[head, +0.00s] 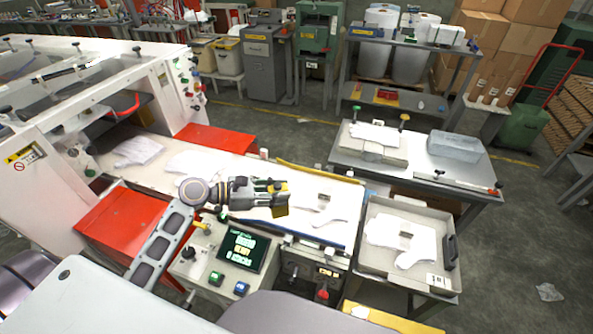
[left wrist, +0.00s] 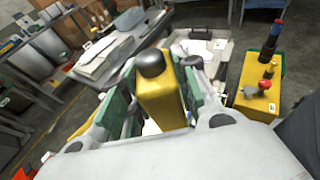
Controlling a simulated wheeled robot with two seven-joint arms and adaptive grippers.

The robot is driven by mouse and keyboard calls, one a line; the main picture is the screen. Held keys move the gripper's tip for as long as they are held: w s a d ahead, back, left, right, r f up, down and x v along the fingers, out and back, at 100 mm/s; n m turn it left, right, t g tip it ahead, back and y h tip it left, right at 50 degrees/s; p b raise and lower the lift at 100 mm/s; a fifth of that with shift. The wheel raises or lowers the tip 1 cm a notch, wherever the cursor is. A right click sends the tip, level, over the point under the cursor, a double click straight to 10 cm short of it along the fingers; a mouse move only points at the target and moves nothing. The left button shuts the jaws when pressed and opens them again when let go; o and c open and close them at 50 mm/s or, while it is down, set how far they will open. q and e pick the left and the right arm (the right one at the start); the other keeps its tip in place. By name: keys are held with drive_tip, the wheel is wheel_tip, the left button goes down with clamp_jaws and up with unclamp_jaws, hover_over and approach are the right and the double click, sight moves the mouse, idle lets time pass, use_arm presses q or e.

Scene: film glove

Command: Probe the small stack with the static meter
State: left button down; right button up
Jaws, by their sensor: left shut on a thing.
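My left gripper (head: 274,191) is shut on the yellow static meter (head: 281,204), above the white belt. In the left wrist view the meter (left wrist: 160,95) shows as a yellow body with a black round end, between the green finger pads of the gripper (left wrist: 158,100). White film gloves (head: 318,208) lie flat on the belt just right of the meter, with a small dark-marked patch. Another small glove stack (head: 385,232) lies in the grey tray (head: 372,264) further right. The meter appears apart from both. My right gripper is not in view.
A control panel (head: 240,250) with a green screen stands below the arm. A white machine (head: 40,165) fills the left. Floor at the right is mostly clear.

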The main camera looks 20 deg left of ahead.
sight(283, 183)
use_arm(q)
drive_tip(key=shift+m+t, duration=0.4)
drive_tip(key=shift+m, duration=0.5)
drive_tip(key=r, duration=0.1)
drive_tip(key=w+r, duration=0.2)
drive_tip(key=r, duration=0.1)
drive_tip(key=shift+d, duration=0.3)
drive_tip(key=w+d+f+m+t, duration=0.1)
drive_tip(key=w+d+f+m, duration=0.1)
drive_tip(key=w+d+m, duration=0.35)
drive_tip(key=w+d+f+m+t, duration=0.1)
drive_tip(key=w+d+f+m, duration=0.1)
drive_tip(key=w+d, duration=0.65)
drive_tip(key=shift+w+a+f+n+t+y, duration=0.5)
drive_tip(key=shift+w+a+f+t+y, duration=0.65)
drive_tip(key=shift+f+y, duration=1.25)
drive_tip(key=shift+w+a+f+n+t+y, duration=0.5)
drive_tip(key=shift+a+f+t+y, duration=0.95)
drive_tip(key=shift+f+t+y, duration=0.9)
drive_tip(key=a+y, duration=0.7)
drive_tip(key=a, duration=0.3)
drive_tip(key=shift+s+a+r+n+y+p, duration=0.3)
drive_tip(key=shift+s+n+y+p, duration=0.05)
drive_tip(key=shift+s+n+p, duration=0.1)
